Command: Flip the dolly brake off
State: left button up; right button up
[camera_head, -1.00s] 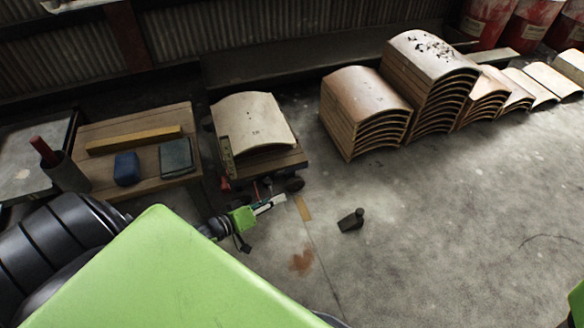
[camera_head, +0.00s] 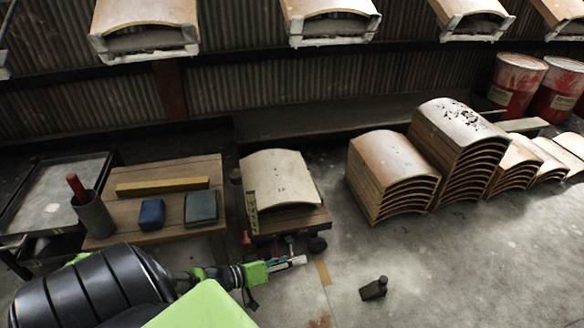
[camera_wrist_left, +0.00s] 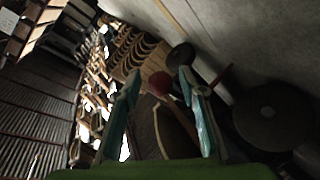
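The dolly (camera_head: 318,221) is a low wooden platform on dark wheels (camera_head: 317,244), carrying a curved pale panel (camera_head: 278,180). Small red parts show at its front edge in the head view; I cannot tell which is the brake. In the left wrist view a round red knob (camera_wrist_left: 160,83) appears between my fingertips, and a thin red rod (camera_wrist_left: 221,75) is to the right near a dark wheel (camera_wrist_left: 268,115). My left gripper (camera_head: 298,261) is low in front of the dolly. Its teal fingers are apart in the wrist view (camera_wrist_left: 160,82); contact with the knob is unclear. My right gripper is out of view.
Stacks of curved panels (camera_head: 392,175) stand right of the dolly. A wooden platform (camera_head: 170,172) with a blue block stands left. A small dark object (camera_head: 374,288) lies on the floor. The floor at right (camera_head: 490,260) is clear. Panels hang above.

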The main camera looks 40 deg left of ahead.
pick_arm(q)
jog(key=shift+s+a, duration=0.15)
jog(key=shift+s, duration=0.4)
jog(key=v, duration=1.1)
